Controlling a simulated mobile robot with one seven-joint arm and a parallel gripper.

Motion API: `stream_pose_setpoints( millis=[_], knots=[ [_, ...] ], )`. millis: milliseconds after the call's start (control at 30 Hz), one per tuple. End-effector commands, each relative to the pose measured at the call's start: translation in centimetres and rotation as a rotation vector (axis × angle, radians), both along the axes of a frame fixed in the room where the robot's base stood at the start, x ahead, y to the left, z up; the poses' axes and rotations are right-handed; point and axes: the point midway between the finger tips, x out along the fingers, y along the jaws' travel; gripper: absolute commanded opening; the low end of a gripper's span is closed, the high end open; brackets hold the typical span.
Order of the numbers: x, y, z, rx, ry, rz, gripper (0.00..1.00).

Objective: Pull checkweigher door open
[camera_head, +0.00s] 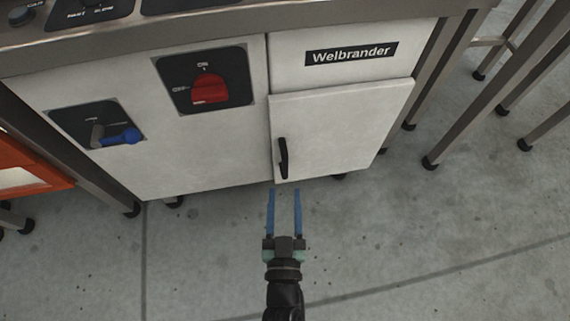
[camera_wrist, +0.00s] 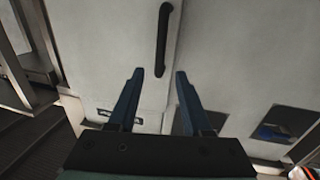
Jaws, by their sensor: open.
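The checkweigher door (camera_head: 345,127) is a pale panel below the "Welbrander" label, and it looks closed. Its black vertical handle (camera_head: 283,158) is near the door's left edge. My gripper (camera_head: 284,192) has blue fingers and is open and empty, in front of the cabinet and just below the handle in the head view. In the wrist view the handle (camera_wrist: 163,40) stands beyond the fingertips of my gripper (camera_wrist: 158,73), above the gap between them and apart from both. The door (camera_wrist: 110,50) also shows there.
A red rotary switch (camera_head: 208,90) and a blue-tipped lever (camera_head: 120,136) are on the cabinet front left of the door. Metal table legs (camera_head: 470,115) stand at the right, and an orange unit (camera_head: 35,150) is at the left. The concrete floor (camera_head: 430,230) in front is clear.

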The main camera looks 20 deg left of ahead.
Motion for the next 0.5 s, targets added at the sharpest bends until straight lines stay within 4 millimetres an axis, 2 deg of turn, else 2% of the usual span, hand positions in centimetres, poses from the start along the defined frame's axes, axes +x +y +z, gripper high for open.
stream_pose_setpoints(
  millis=[33, 200, 333, 500],
  knots=[
    [1.2, 0.5, -0.3, 0.0, -0.006, 0.002, 0.5],
    [4.5, 1.9, -0.3, 0.0, -0.006, 0.002, 0.5],
    [6.4, 2.7, -0.2, 0.0, -0.004, 0.0, 0.5],
    [7.8, 3.3, -0.1, 0.0, -0.002, 0.0, 0.5]
  ],
)
